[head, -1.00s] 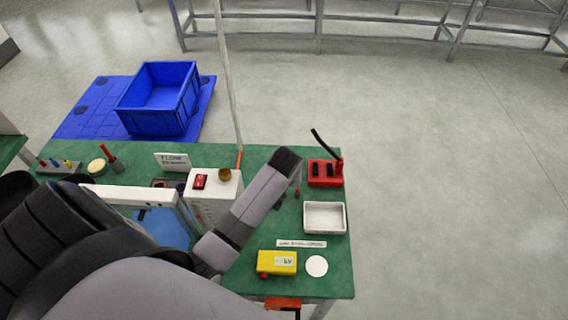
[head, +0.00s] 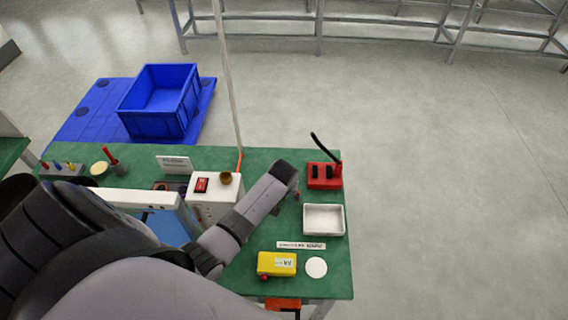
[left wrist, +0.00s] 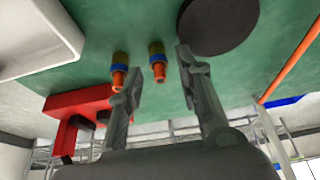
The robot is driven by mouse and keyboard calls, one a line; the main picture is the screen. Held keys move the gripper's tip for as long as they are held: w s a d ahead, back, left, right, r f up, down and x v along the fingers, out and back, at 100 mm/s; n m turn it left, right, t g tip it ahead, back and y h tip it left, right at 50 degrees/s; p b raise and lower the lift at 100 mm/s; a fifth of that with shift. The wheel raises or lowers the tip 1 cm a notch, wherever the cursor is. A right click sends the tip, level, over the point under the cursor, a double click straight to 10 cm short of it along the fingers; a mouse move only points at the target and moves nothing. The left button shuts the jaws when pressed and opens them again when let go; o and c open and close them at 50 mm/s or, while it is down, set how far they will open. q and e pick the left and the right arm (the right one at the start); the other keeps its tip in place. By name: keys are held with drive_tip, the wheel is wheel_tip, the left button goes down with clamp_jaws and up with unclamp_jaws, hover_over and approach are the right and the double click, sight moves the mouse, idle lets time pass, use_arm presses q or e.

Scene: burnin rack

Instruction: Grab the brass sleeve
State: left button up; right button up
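A brass-coloured round piece (head: 226,178) sits on top of the white box (head: 215,205) in the head view. In the left wrist view two small upright pieces, one on the left (left wrist: 120,68) and one on the right (left wrist: 157,60), each show a brass-coloured part, a blue band and an orange end. I cannot tell which of these is the brass sleeve. My left gripper (left wrist: 156,66) is open, its fingers spread around the right piece and close to the left one, with no clear grip. In the head view its fingers are hidden by the arm. My right gripper is out of view.
A red holder (head: 324,177), a white tray (head: 324,233), a yellow device (head: 276,264) and a white disc (head: 316,267) stand on the green table's right side. A dark disc (left wrist: 218,22) lies near the fingers. A thin pole (head: 230,90) rises behind the white box.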

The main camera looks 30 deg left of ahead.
use_arm(q)
drive_tip(key=c, duration=0.7)
